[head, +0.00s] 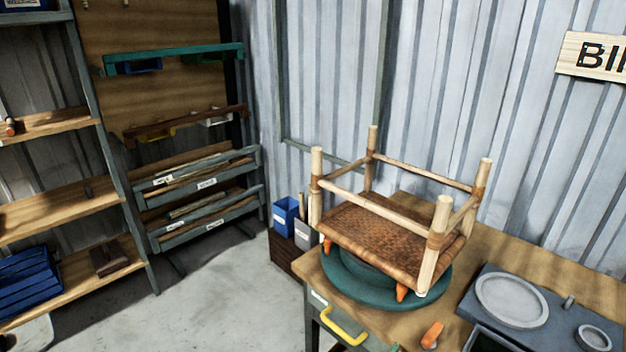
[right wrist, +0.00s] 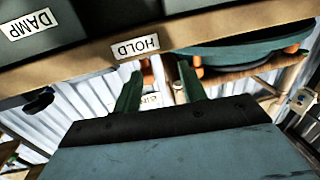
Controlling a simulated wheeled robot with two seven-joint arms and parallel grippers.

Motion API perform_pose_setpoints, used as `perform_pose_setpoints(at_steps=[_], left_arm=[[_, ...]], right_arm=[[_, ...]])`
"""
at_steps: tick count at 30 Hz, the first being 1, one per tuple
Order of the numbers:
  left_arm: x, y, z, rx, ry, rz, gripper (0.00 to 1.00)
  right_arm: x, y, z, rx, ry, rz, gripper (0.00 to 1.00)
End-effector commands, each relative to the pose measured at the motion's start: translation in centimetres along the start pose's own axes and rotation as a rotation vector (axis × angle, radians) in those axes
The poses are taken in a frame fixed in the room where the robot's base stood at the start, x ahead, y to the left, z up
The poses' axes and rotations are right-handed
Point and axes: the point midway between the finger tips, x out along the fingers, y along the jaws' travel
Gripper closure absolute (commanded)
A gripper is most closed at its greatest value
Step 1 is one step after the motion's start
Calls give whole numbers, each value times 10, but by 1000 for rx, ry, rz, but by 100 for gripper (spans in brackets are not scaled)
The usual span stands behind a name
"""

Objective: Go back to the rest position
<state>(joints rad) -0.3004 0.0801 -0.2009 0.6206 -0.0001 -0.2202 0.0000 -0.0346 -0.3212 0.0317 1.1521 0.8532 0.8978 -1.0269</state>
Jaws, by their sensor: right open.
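My right gripper (right wrist: 158,70) shows in the right wrist view as two dark green fingers, spread apart with nothing between them. It is close to the bench front, by an upside-down HOLD label (right wrist: 138,46). Neither gripper shows in the head view. A wooden stool frame with a woven rattan seat (head: 375,240) stands on a round green turntable (head: 340,283) on the wooden bench (head: 500,248). Orange clamps (head: 402,292) show at the base of the frame.
A grey tray with round dishes (head: 512,300) is at the bench's right. An orange piece (head: 432,335) lies near the front edge, beside a drawer with a yellow handle (head: 344,327). Shelves (head: 60,207) stand at left. The concrete floor (head: 215,285) between is clear.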

Motion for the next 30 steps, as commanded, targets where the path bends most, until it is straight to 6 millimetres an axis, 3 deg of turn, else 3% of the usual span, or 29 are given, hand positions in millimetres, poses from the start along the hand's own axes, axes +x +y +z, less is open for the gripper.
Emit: perform_pose_setpoints(at_steps=[4, 7, 11, 15, 19, 24, 27, 30], left_arm=[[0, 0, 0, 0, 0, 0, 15], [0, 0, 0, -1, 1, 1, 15], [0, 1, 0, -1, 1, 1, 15], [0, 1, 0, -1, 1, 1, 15], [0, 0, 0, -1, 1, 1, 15], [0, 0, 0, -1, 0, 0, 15], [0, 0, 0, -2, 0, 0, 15], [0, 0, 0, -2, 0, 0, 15]], right_arm=[[-41, -13, 86, -88, -146, -361, 58], [-82, -3, 149, -154, -316, -560, 58], [-138, 35, 222, -253, -566, -724, 58], [-195, 102, 284, -379, -842, -804, 58], [-239, 174, 321, -502, -1069, -808, 58], [-273, 248, 341, -627, -1264, -766, 58], [-283, 270, 344, -667, -1318, -746, 58], [-286, 279, 346, -682, -1338, -737, 58]])
